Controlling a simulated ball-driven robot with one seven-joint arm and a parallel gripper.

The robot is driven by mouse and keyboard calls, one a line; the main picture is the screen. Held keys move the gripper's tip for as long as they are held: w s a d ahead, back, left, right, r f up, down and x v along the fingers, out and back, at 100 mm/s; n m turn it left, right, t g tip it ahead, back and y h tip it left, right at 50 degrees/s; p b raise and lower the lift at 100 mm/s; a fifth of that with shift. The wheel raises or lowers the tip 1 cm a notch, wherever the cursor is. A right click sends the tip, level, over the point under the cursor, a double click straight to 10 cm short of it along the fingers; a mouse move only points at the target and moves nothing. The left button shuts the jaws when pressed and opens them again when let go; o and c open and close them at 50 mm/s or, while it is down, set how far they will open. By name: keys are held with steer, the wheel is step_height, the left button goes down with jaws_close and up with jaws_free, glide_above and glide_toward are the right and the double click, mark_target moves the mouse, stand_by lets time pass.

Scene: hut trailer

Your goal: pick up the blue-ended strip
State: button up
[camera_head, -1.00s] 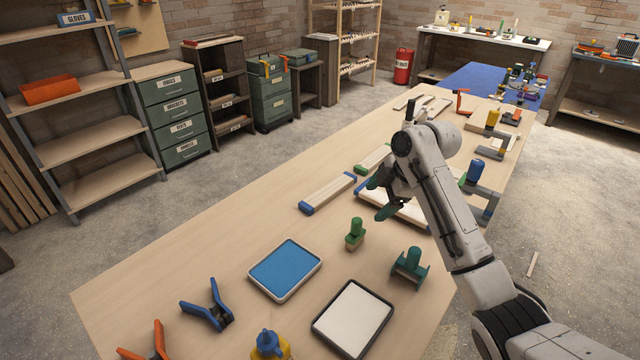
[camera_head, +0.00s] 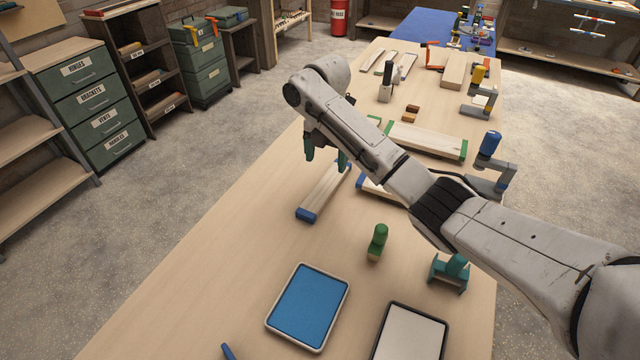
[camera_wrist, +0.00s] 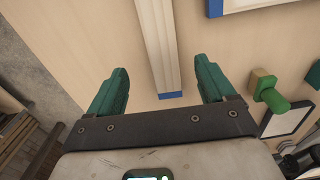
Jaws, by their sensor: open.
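The blue-ended strip (camera_head: 324,190) is a pale wooden strip with blue ends, lying flat on the workbench. In the wrist view the strip (camera_wrist: 158,40) runs from the top edge down to its blue end (camera_wrist: 171,95), between my two fingers. My gripper (camera_head: 327,156) has green fingers and is over the far part of the strip. In the wrist view my gripper (camera_wrist: 160,85) is open, with a finger on each side of the strip and nothing held. Its height above the strip is hard to tell.
Another blue-edged piece (camera_head: 370,190) lies close right of the strip, partly behind my arm. A green-ended board (camera_head: 430,140) is farther back. A green-handled tool (camera_head: 377,242), a blue tray (camera_head: 308,305) and a white tray (camera_head: 410,335) are nearer. Bench left of the strip is clear.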

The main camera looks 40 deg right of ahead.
mark_target(326, 186)
step_height(326, 186, down, 3)
steer(key=shift+f, duration=0.1)
steer(key=shift+s+f+p, duration=0.1)
steer(key=shift+f+p, duration=0.7)
steer(key=shift+f, duration=1.95)
steer(key=c, duration=1.2)
